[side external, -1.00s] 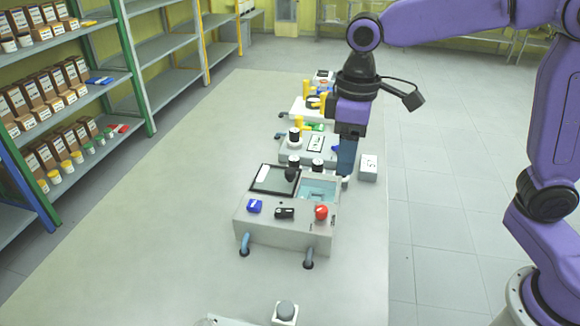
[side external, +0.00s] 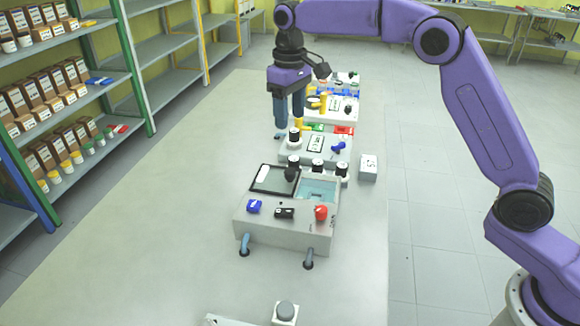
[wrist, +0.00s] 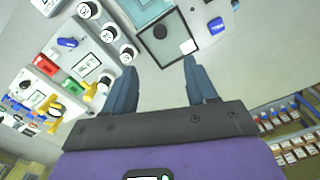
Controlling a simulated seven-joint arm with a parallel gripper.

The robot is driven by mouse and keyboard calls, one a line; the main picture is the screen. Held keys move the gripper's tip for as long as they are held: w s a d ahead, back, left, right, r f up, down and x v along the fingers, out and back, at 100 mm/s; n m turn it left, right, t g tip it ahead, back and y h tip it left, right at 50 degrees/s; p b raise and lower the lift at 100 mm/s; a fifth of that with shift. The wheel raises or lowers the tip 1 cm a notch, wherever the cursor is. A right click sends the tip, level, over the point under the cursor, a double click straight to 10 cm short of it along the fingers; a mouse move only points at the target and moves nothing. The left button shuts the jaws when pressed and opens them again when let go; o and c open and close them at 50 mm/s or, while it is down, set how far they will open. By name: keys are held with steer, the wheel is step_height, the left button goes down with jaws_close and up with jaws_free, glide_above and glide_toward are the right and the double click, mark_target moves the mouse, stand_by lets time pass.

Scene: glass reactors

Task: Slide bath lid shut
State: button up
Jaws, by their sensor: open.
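The bath (side external: 285,226) is a light grey box on the bench in the side view. Its black-framed lid (side external: 268,180), with a black knob (side external: 291,174) and a white label, covers the left part of the top. The right part is uncovered and shows pale blue water (side external: 318,189). My gripper (side external: 288,122) is open and empty, raised behind the bath, with its fingers pointing down. In the wrist view the lid (wrist: 153,52) and its knob (wrist: 160,32) appear just ahead of my open fingers (wrist: 158,68), apart from them.
Several black-and-white capped bottles (side external: 317,166) stand right behind the bath. Another grey device (side external: 310,153) with a blue valve sits farther back, with more equipment beyond. A white box (side external: 368,168) stands on the right. The bench (side external: 180,200) left of the bath is clear.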

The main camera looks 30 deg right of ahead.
mark_target(290, 171)
step_height(290, 171, down, 16)
steer(key=shift+r, duration=0.25)
stand_by(0.3)
